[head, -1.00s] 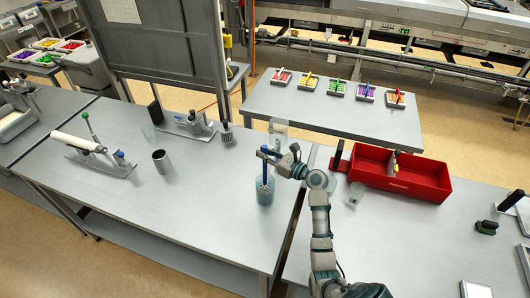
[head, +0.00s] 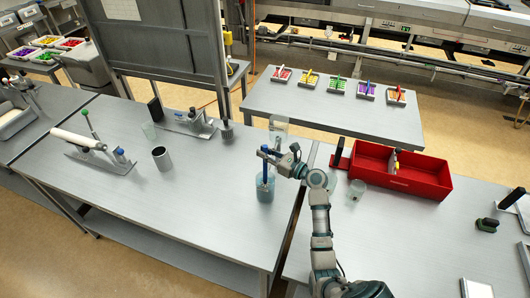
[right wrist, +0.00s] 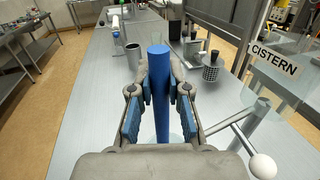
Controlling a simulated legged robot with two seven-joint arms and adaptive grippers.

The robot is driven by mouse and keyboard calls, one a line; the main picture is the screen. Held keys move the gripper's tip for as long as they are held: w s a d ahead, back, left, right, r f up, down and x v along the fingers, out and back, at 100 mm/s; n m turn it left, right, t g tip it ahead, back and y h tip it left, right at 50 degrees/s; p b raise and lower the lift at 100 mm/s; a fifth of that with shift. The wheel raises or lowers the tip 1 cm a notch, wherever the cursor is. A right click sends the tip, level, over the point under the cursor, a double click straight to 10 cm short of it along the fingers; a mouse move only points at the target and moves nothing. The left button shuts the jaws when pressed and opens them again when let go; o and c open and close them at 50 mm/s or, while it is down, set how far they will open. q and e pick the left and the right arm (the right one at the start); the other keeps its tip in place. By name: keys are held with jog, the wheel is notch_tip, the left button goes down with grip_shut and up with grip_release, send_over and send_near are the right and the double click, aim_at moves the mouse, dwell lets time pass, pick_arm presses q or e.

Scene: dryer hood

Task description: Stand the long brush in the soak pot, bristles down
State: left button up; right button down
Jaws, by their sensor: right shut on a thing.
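The bristles are too small to make out. My right gripper (head: 268,155) is at the upper part of the handle, above the pot's rim. In the right wrist view the blue handle (right wrist: 159,80) rises between the fingers, which are shut on it. The pot is mostly hidden behind the gripper there. My left gripper is not in view.
A metal cup (head: 161,158) and a rack with a roller (head: 100,150) stand to the left. A red box (head: 402,172) and a clear cup (head: 356,190) are to the right. The table front is clear.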

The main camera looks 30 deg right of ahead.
jog(key=shift+f, duration=0.45)
jog(key=c, duration=1.1)
grip_release()
jog(key=shift+o, duration=0.2)
jog(key=v, duration=1.2)
jog(key=shift+f, duration=0.1)
